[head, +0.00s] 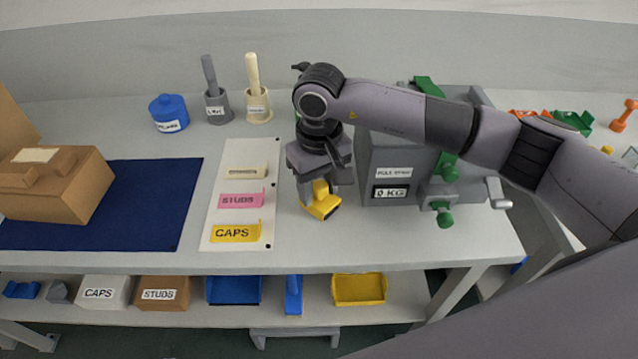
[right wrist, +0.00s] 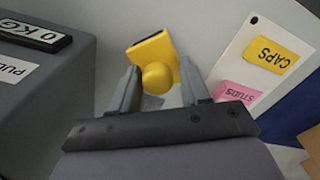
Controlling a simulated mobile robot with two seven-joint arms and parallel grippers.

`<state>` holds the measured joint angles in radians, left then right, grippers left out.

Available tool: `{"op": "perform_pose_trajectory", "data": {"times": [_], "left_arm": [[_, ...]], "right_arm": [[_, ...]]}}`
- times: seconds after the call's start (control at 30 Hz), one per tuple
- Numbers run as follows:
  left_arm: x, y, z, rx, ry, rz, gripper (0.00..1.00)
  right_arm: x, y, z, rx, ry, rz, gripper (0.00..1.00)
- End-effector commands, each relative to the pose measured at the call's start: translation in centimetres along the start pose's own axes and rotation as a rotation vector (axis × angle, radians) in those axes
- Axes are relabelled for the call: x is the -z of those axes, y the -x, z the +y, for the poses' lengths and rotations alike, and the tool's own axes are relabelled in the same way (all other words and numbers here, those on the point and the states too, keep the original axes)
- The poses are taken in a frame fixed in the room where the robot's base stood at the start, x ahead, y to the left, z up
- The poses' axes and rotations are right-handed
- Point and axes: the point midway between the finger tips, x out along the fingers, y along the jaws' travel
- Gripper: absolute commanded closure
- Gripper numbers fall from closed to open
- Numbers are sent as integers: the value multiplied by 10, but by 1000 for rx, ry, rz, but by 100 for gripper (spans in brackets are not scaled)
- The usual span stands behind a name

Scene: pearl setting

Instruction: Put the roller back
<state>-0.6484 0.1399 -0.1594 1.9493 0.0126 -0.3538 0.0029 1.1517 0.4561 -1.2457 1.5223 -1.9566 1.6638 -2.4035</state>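A yellow tool (head: 322,203) with a flat block-like body and a round knob is on the grey bench, left of the grey pull-stand box. I cannot tell for sure whether it is the roller. My right gripper (head: 318,180) points down right above it. In the right wrist view the yellow tool (right wrist: 156,62) has its knob between the two fingers of my right gripper (right wrist: 159,72), with a gap showing on each side. The fingers are open. The gripper and arm hide part of the tool in the head view. My left gripper is not in view.
The grey box (head: 392,160) with green clamps and a crank stands close right of the gripper. A white card (head: 243,160) with labels lies to the left, beside a blue mat (head: 150,200) and a cardboard box (head: 75,185). Grey (head: 217,108) and cream (head: 258,105) handled pots stand behind.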

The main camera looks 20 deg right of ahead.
Motion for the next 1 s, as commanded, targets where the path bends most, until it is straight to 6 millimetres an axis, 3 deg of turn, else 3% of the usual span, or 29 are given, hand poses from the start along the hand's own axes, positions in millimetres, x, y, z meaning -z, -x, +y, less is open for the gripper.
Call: {"op": "perform_pose_trajectory", "data": {"times": [0.03, 0.17, 0.43, 0.8, 1.0], "left_arm": [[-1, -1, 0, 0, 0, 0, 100], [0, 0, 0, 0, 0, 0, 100], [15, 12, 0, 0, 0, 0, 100], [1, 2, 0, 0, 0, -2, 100], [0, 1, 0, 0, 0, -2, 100]], "right_arm": [[-5, -11, 2, -8, -3, -21, 42], [-5, -10, 3, -9, -4, -21, 42], [-4, 10, 3, -10, -5, -18, 42], [-1, 97, 1, -6, -2, -7, 42], [-1, 121, 1, -6, -1, -10, 42]]}}
